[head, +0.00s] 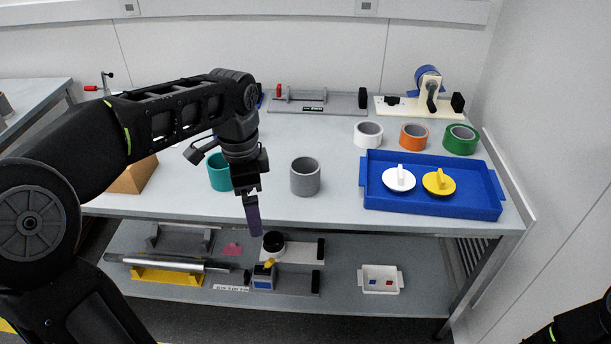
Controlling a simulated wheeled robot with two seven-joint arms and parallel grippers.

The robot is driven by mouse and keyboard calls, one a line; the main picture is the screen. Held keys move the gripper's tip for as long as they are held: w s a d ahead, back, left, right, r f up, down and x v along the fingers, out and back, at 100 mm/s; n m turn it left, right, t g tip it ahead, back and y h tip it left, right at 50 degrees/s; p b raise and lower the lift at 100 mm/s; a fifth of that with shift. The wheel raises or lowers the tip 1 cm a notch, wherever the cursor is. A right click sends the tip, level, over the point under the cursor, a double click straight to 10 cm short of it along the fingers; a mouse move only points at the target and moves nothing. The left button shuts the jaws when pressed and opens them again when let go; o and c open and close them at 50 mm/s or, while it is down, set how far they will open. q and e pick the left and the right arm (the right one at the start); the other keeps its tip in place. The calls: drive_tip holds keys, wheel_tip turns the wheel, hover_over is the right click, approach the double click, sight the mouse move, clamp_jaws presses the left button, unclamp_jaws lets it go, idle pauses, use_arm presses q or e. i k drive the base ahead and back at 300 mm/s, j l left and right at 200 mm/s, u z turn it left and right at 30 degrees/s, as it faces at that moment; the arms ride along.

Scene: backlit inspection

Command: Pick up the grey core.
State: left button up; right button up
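The grey core (305,183) is a hollow cylinder standing upright on the workbench (330,212), near its front edge. Its open top faces up and nothing covers it. My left gripper (252,218) hangs pointing down to the left of the grey core, apart from it, around the bench's front edge in the picture. Its fingers show side-on as one dark purple strip, so the gap between them is hidden. No object shows in it. Only a bit of my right arm (580,325) shows at the bottom right; its gripper is out of the picture.
A teal core (219,178) stands left, partly behind my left arm. White (367,135), orange (413,137) and green (461,139) rings stand behind a blue tray (430,204) holding white and yellow lids. A lower shelf (335,300) holds several fixtures.

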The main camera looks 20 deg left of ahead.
sight(304, 171)
drive_tip(key=i, duration=1)
